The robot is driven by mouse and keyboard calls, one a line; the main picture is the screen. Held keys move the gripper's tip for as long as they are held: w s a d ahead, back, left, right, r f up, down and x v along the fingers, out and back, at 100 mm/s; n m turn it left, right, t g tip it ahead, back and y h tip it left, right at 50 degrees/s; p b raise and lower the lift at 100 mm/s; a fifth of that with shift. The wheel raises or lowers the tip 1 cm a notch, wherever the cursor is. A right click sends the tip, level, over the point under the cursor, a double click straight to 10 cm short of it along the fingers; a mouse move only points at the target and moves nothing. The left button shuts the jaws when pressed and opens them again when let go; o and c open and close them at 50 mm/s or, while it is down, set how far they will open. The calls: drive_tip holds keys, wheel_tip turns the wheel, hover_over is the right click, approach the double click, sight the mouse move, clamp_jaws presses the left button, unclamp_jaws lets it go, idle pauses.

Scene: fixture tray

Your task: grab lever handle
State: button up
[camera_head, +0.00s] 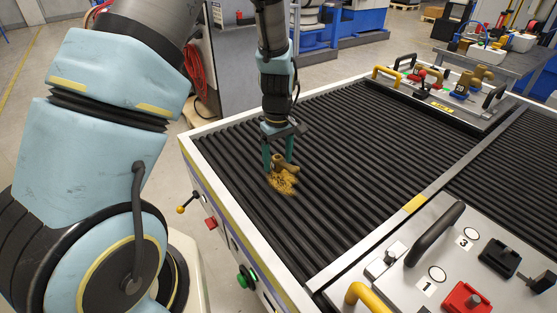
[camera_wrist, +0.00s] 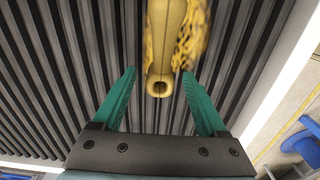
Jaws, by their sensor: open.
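A brass-coloured part with a hollow round end, which looks like the lever handle (camera_head: 280,168), lies on the black ribbed conveyor near its left edge. A yellow, dark-speckled patch (camera_head: 284,186) shows around it. My gripper (camera_head: 278,160) points down over it, with its teal fingers apart. In the wrist view the lever handle (camera_wrist: 163,50) runs from the top edge down between the open fingers (camera_wrist: 160,75), with a gap visible on each side. Its far end is cut off by the frame. I cannot tell whether either finger touches it.
A grey fixture tray (camera_head: 385,285) with a black handle, a yellow handle and a red block stands at the lower right. Another tray (camera_head: 440,103) with brass parts is at the back right. The conveyor's pale rim (camera_head: 240,220) runs close by on the left. The ribbed middle is clear.

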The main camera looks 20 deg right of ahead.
drive_tip(key=shift+f, duration=0.25)
drive_tip(key=shift+c, duration=0.3)
clamp_jaws()
